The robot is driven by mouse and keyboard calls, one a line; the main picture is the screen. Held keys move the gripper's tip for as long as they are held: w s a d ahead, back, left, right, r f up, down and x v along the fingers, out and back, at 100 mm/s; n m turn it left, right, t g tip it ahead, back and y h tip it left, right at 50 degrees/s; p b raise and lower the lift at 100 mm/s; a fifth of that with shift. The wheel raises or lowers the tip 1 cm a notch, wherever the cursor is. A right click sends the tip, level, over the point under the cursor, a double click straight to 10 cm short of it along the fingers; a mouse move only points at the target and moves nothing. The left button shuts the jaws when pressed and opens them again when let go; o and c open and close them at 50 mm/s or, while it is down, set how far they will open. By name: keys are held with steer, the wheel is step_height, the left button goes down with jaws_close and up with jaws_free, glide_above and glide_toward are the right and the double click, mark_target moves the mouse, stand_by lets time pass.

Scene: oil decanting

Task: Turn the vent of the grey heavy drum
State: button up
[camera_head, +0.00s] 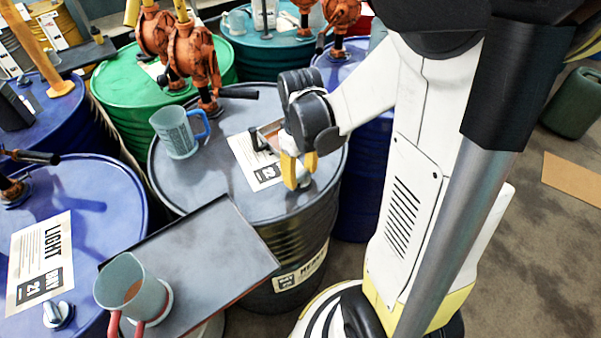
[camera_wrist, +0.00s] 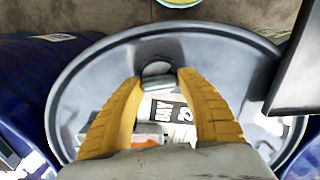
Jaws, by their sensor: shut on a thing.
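The grey heavy drum (camera_head: 215,188) stands in the middle of the head view, with a "HEAVY" label on its side. Its lid also fills most of the wrist view (camera_wrist: 100,82). My gripper (camera_head: 299,182) points down at the front right part of the lid, its yellow fingers near the rim. In the wrist view my gripper (camera_wrist: 160,76) has its fingertips on both sides of the small grey vent (camera_wrist: 157,70) and is shut on it. In the head view the fingers mostly hide the vent, and its turn angle is hard to tell.
A jug with a blue handle (camera_head: 177,134) and a paper label (camera_head: 243,160) are on the same lid. An orange pump (camera_head: 192,62) rises behind. A dark tray (camera_head: 205,262) with a red-handled jug (camera_head: 131,287) overlaps the drum's front left. Blue (camera_head: 95,190) and green (camera_head: 118,82) drums crowd around.

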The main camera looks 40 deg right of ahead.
mark_target(300, 173)
steer(key=o, duration=1.2)
steer(key=shift+c, duration=0.2)
step_height(300, 173, up, 12)
steer(key=s+a+r+m+t, duration=0.2)
steer(key=s+a+t, duration=0.2)
steer(key=a+t, duration=0.3)
steer(key=a, duration=0.4)
steer(key=shift+s+a+r, duration=0.15)
steer(key=shift+s, duration=0.05)
